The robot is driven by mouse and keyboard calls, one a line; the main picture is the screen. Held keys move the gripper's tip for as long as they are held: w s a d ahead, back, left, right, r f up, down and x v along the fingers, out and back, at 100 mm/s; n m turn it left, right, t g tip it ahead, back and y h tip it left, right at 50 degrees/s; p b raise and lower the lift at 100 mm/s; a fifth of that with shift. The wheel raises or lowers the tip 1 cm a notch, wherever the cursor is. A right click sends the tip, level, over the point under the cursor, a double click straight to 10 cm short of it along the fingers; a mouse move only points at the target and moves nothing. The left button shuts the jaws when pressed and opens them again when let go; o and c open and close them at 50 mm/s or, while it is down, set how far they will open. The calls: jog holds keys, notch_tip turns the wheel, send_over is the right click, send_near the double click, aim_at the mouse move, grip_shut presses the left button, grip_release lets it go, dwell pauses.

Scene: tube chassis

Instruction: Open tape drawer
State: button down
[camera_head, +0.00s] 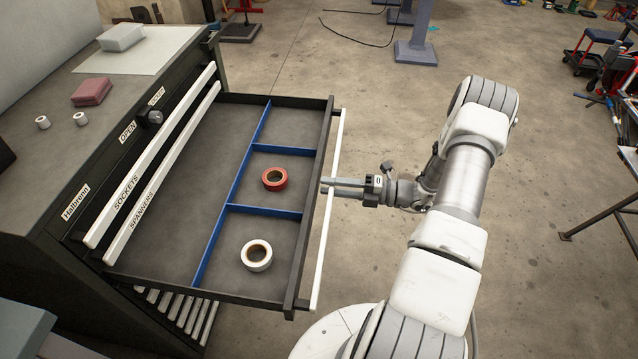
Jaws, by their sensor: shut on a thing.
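The tape drawer (178,201) is pulled far out of the dark tool cabinet (40,205), below the drawers labelled SOCKETS and SPANNERS. Blue dividers split it. A red tape roll (274,179) lies in the middle right compartment and a white tape roll (256,255) in the front right one. The white bar handle (322,250) runs along the drawer's front. My gripper (326,185) reaches in from the right, its fingers shut on this handle near its middle. The exact finger contact is small in this view.
On the cabinet top are a red block (92,91), a pale box (122,37) and two small white rolls. Closed drawers lie below the open one. Concrete floor is clear behind the arm; a metal stand (600,200) is at far right.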

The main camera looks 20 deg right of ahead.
jog(key=shift+d, duration=0.25)
jog(key=c, duration=0.6)
grip_release()
jog(key=shift+o, duration=0.2)
jog(key=shift+s, duration=0.1)
jog(key=v, duration=1.7)
jog(key=shift+s+p, duration=0.15)
jog(key=shift+p, duration=0.2)
jog(key=shift+d, duration=0.2)
